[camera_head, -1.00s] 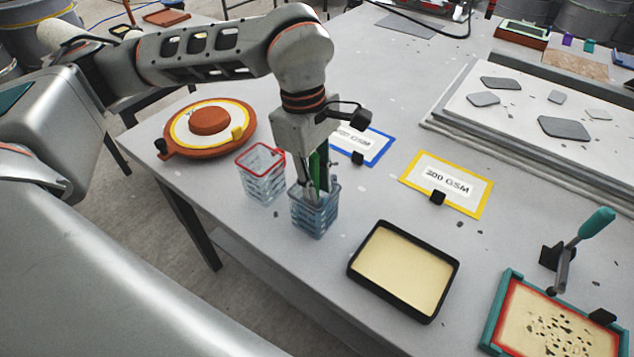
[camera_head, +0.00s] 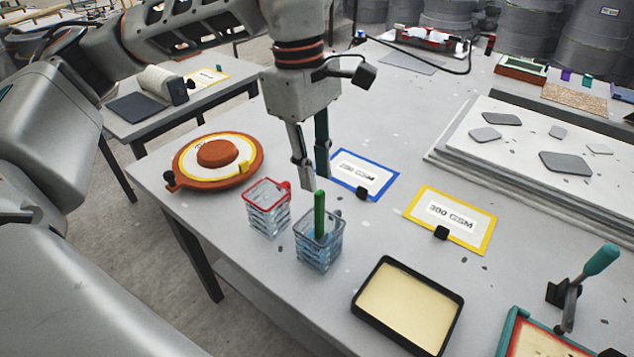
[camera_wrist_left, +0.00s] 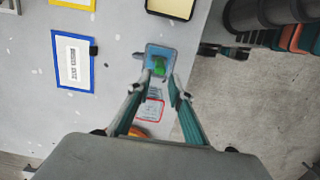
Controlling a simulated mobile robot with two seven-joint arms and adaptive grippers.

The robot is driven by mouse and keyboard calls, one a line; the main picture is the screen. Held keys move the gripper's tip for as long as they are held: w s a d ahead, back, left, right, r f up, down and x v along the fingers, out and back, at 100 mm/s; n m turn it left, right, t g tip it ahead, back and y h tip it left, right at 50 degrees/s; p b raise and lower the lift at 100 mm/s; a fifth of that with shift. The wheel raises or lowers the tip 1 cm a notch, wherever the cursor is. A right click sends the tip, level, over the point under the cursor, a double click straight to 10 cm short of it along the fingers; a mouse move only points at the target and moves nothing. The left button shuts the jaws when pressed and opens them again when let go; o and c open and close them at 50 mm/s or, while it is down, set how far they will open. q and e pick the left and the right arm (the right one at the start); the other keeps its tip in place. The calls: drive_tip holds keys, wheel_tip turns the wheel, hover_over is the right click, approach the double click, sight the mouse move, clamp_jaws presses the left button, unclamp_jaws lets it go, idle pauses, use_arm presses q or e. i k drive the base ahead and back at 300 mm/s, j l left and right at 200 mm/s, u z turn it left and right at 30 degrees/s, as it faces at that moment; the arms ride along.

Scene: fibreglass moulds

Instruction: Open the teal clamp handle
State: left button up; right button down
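The teal clamp handle (camera_head: 602,259) rises tilted from a toggle clamp at the lower right of the head view, beside the teal-edged red frame (camera_head: 512,335), which is cut off by the picture's edge. My left gripper (camera_head: 316,179) is open and empty, pointing down just above a clear cup with blue contents (camera_head: 318,250). It is well to the left of the clamp. A green stick (camera_head: 319,214) stands upright in that cup. The left wrist view shows the green stick's end (camera_wrist_left: 159,70) beyond the parted fingers. My right gripper is not in view.
A red-rimmed clear cup (camera_head: 268,208) stands left of the blue one. A black tray with cream filling (camera_head: 408,306) lies between the cups and the clamp. Yellow (camera_head: 452,218) and blue (camera_head: 364,173) framed cards lie behind. An orange round mould (camera_head: 216,160) sits at left.

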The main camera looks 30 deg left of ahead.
sight(608, 254)
drive_tip(key=k, duration=1)
